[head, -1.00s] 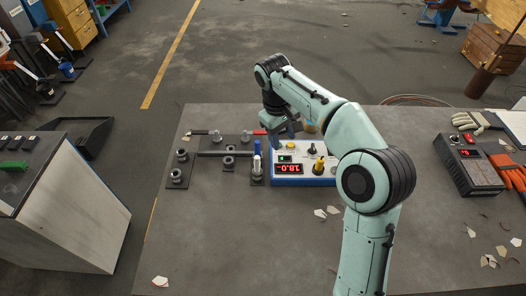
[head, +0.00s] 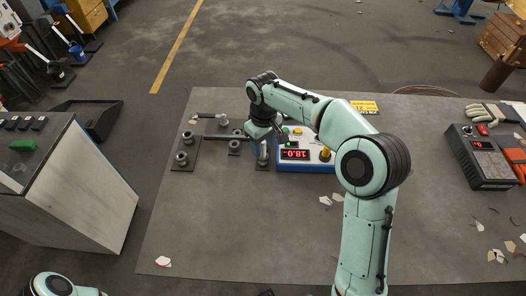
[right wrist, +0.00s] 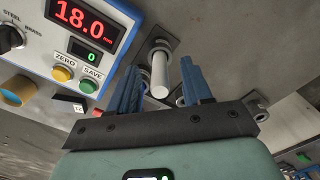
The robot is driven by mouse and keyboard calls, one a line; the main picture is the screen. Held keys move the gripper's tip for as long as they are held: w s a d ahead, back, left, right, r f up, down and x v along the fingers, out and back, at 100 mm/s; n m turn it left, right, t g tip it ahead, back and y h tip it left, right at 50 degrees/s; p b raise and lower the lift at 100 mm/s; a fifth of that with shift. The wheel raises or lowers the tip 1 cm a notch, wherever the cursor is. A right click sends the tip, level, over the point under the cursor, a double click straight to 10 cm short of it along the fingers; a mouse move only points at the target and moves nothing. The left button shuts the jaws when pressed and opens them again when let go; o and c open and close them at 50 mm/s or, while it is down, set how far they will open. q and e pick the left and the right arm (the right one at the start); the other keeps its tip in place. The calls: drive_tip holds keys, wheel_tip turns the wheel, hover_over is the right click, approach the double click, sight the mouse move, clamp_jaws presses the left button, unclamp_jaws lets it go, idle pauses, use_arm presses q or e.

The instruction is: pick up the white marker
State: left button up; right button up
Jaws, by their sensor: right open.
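The white marker (right wrist: 160,76) stands as a pale cylinder in a dark holder in the right wrist view. It is small and partly hidden by my right gripper in the head view (head: 263,154). My right gripper (right wrist: 158,68) is open, with one blue finger on each side of the marker. I cannot tell whether either finger touches it. In the head view the right gripper (head: 266,138) is over the holder, left of the control box. Only part of my left arm shows at the bottom left; its gripper is not in view.
A control box (head: 297,164) with a red display and knobs stands close on the right. Dark plates with metal pipe fittings (head: 182,160) lie to the left. A black device (head: 484,160) and white shards (head: 325,200) are on the right.

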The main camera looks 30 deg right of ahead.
wheel_tip(320, 180, down, 2)
drive_tip(key=shift+f, duration=0.2)
drive_tip(key=c, duration=0.9)
clamp_jaws()
drive_tip(key=shift+r, duration=0.15)
